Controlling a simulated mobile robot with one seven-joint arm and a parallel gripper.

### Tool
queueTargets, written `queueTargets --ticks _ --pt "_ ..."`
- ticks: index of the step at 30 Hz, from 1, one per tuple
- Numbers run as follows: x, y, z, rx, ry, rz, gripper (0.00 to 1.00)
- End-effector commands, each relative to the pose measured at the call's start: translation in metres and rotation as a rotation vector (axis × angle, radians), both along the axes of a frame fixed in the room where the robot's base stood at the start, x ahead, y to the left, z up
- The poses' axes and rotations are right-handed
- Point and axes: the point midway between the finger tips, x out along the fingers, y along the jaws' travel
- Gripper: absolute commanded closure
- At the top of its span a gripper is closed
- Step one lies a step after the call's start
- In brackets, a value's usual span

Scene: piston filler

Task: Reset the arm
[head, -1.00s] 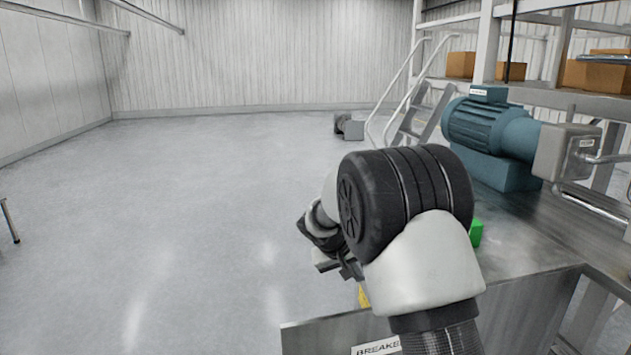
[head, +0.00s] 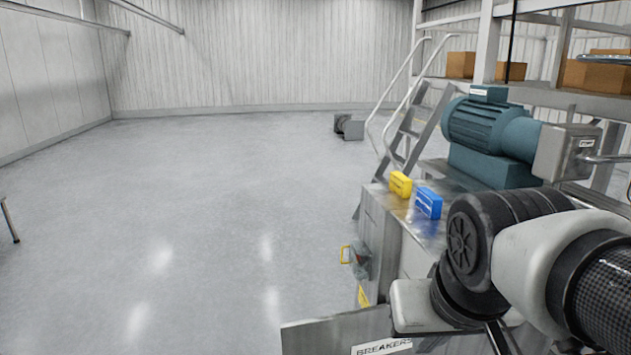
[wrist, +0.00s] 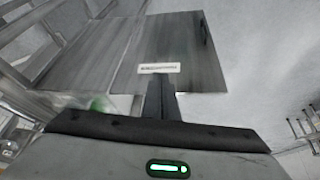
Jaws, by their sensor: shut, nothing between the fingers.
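My arm (head: 510,250) is folded at the lower right of the head view, over the machine's metal top. My gripper (wrist: 161,98) shows in the wrist view with its fingers together and nothing between them. Beyond the fingers is a grey metal panel (wrist: 120,40) with a white label. In the head view the same kind of panel (head: 335,335) carries a label reading BREAKERS. My gripper is mostly hidden behind the arm or below the frame edge in the head view.
A yellow block (head: 401,184) and a blue block (head: 428,203) sit on the machine top beside my arm. A teal motor (head: 490,125) stands behind them. A ladder (head: 408,125) with handrails rises further back.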

Motion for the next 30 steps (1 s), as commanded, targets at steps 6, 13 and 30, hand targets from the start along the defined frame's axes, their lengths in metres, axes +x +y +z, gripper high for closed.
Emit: queueTargets --ticks 6,13,30 --pt "-0.029 0.007 -0.032 0.031 -0.022 0.02 1.0" --pt "-0.028 0.007 -0.074 0.031 -0.022 0.019 1.0" --pt "-0.028 0.006 -0.028 0.031 -0.022 0.019 1.0"
